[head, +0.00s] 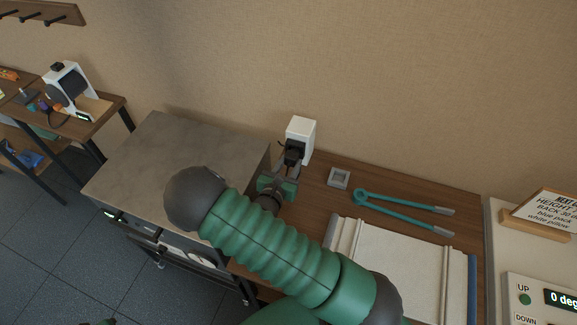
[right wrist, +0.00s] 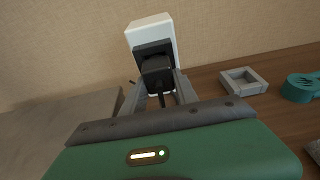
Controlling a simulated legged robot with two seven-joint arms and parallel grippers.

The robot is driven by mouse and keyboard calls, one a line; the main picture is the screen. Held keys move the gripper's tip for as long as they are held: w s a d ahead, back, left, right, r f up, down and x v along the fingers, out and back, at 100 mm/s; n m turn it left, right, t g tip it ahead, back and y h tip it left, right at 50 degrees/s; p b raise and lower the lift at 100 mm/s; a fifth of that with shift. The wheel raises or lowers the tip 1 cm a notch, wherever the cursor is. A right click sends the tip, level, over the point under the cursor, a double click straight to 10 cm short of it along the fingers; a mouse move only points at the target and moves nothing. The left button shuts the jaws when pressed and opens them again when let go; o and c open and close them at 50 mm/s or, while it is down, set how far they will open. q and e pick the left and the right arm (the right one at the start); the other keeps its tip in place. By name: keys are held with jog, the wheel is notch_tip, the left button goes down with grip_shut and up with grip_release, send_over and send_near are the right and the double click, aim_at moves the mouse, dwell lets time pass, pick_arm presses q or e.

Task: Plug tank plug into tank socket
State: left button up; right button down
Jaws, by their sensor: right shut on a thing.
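The white box-shaped socket unit (head: 303,130) stands at the back of the wooden desk, near the wall. It also shows in the right wrist view (right wrist: 151,32), with a dark socket face on its front. My right gripper (head: 292,164) is shut on the black tank plug (right wrist: 158,72), one grey finger on each side. The plug is right in front of the dark face and lines up with it closely. I cannot tell whether it touches or is inserted. A short dark cord hangs below the plug.
A grey square ring (head: 339,178) and teal tongs (head: 405,206) lie right of the socket unit. A pale padded mat (head: 395,265) covers the desk front. A grey-topped cabinet (head: 165,160) stands left. A control panel (head: 535,300) is far right.

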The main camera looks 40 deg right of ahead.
jog(key=shift+s+a, duration=0.4)
jog(key=shift+a, duration=0.05)
jog(key=shift+w+a+r+p, duration=0.15)
jog(key=shift+w+p, duration=0.1)
jog(key=shift+p, duration=0.35)
dwell(0.7)
dwell(0.4)
jog(key=shift+r+x, duration=0.2)
jog(key=shift+x, duration=0.85)
jog(key=c, duration=0.9)
grip_release()
jog(key=shift+o, duration=0.2)
